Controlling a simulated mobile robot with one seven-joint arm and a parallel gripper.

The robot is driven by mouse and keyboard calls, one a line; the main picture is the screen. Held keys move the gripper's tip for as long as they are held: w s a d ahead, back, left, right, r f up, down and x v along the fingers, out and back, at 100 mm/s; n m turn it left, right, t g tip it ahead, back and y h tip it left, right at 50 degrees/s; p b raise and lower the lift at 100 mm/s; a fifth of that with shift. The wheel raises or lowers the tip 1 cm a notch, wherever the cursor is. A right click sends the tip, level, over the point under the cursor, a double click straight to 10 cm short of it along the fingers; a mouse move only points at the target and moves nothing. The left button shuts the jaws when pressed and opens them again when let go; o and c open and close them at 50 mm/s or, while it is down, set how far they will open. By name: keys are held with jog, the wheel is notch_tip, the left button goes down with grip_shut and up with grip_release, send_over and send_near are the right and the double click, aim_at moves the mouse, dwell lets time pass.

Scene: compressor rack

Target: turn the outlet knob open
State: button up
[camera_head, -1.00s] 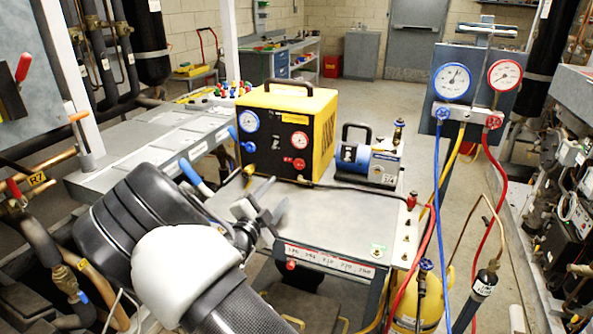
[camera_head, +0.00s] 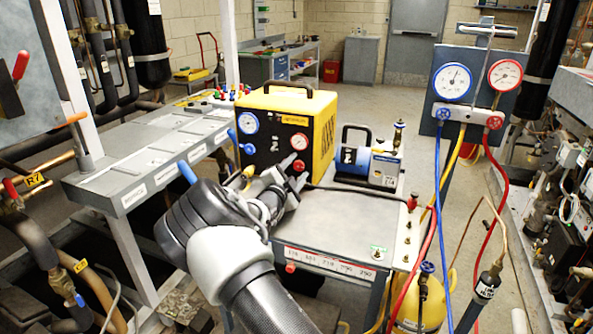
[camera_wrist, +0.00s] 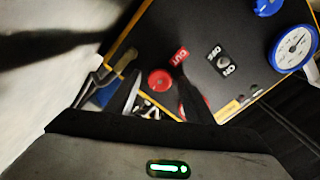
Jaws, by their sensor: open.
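The yellow and black machine (camera_head: 279,150) stands on the grey cart. Its front carries a red-rimmed gauge (camera_head: 299,141) with a red knob (camera_head: 299,166) below it. In the wrist view a red knob (camera_wrist: 159,80) sits beside a red "OUT" label (camera_wrist: 180,55). My gripper (camera_head: 292,178) is open and empty, close in front of the machine's lower right front. In the wrist view its fingers (camera_wrist: 158,97) lie on either side of the red knob's position in the picture. I see no clear contact. A finger partly hides another red part.
A blue-rimmed gauge (camera_head: 249,122) and blue knob (camera_head: 249,148) are on the machine's left side. A blue pump (camera_head: 369,160) stands to its right. The cart top (camera_head: 345,215) is clear in front. Blue and red hoses hang from the gauge manifold (camera_head: 465,115) at right.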

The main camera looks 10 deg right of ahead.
jog(key=c, duration=1)
jog(key=shift+c, duration=0.2)
